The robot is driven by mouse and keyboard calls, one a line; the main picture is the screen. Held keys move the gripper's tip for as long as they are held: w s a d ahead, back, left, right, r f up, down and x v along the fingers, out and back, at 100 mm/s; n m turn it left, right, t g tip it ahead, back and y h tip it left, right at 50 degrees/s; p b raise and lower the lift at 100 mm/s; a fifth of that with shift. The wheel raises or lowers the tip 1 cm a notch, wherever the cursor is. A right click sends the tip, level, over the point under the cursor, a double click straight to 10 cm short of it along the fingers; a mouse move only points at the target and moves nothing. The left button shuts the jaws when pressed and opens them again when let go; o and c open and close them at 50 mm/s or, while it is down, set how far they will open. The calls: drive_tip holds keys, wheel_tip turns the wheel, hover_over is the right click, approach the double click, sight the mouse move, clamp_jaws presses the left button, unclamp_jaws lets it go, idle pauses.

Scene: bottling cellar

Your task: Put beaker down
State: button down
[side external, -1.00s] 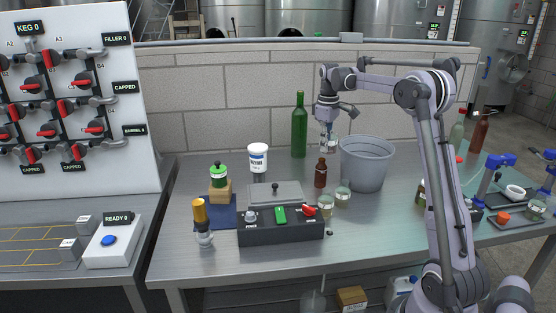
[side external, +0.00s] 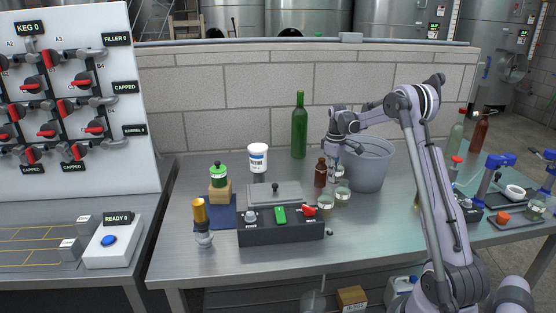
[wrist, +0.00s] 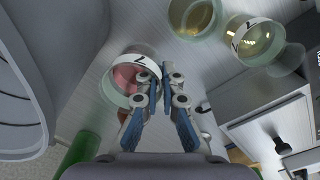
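A clear beaker (wrist: 122,76) with pink contents and a white numbered band shows left of centre in the wrist view. My gripper (wrist: 161,82) has its fingers nearly together at this beaker's right rim and seems to pinch its wall. In the side external view my gripper (side external: 334,174) is low over the table, between the brown bottle (side external: 320,173) and the grey bin. Whether the beaker's base touches the table I cannot tell. Two beakers with yellowish contents, one (side external: 326,202) and another (side external: 343,190), stand just in front; the wrist view shows them at upper right.
The grey bin (side external: 372,168) stands close on the right. A green bottle (side external: 299,127) stands behind to the left. A dark control box (side external: 281,229) with a red knob is at front left. The steel table (side external: 385,225) is clear at front right.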

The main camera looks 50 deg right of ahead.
drive_tip(key=shift+f, duration=2.2)
drive_tip(key=shift+f, duration=0.15)
drive_tip(key=c, duration=1.5)
unclamp_jaws()
